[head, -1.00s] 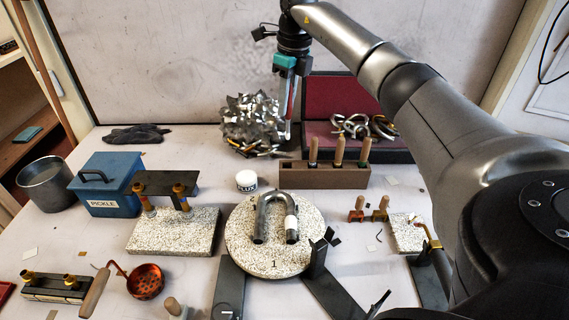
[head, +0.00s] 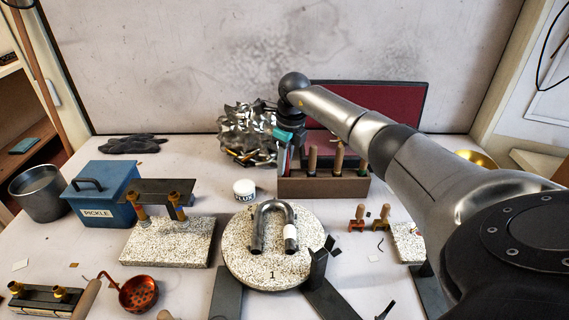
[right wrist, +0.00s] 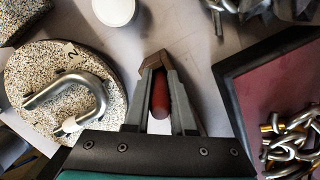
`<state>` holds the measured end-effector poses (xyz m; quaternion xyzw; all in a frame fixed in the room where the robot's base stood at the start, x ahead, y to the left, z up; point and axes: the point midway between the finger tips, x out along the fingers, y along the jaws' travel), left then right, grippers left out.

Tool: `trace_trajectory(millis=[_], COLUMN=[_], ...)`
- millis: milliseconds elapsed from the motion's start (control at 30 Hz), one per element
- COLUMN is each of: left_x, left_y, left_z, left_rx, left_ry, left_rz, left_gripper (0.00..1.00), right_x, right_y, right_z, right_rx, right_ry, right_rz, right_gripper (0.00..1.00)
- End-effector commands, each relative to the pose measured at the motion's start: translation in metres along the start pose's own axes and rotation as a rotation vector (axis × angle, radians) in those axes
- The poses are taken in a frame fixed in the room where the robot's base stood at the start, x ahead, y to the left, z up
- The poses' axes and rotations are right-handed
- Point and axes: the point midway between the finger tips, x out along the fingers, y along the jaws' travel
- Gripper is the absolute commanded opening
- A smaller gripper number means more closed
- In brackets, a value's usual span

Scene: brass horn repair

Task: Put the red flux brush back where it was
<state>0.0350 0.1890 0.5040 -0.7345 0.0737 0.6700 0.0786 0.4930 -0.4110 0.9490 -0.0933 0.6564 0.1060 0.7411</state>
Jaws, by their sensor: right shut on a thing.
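My right gripper (head: 286,162) is at the left end of the brown tool rack (head: 325,188). In the right wrist view its fingers (right wrist: 161,76) are shut on the red flux brush (right wrist: 160,97), whose red handle shows between them. The handle points down toward the rack's end, which shows as a brown block (right wrist: 156,59) beyond the fingertips. The brush's lower end is hidden, so I cannot tell if it is in a slot. Several wooden-handled tools stand in the rack. My left gripper is not in view.
A heap of crumpled metal (head: 247,128) stands close left of the gripper. A dark red-lined case (head: 375,105) lies behind the rack.

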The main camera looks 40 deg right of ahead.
Motion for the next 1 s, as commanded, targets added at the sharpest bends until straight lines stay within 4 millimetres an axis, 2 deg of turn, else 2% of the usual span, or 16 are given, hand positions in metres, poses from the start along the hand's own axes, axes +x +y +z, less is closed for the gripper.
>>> trace_trajectory(millis=[267,300,533,833,1000], left_x=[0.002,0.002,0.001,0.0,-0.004], left_y=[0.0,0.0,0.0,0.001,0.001], left_z=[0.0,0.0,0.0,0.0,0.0], left_rx=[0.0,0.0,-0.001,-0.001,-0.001], left_ry=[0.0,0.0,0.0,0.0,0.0], left_rz=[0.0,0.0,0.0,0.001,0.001], left_gripper=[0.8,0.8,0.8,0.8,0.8], right_x=[0.002,0.002,0.001,-0.001,-0.023], right_y=[-0.001,-0.001,-0.001,-0.001,-0.002], right_z=[0.0,0.0,0.0,0.0,0.001], right_rx=[0.001,0.001,0.001,0.001,0.001], right_ry=[-0.001,-0.001,-0.001,-0.001,-0.004], right_rz=[-0.001,-0.001,-0.001,-0.001,-0.004], right_gripper=[0.0,0.26,0.52,0.53,0.53])
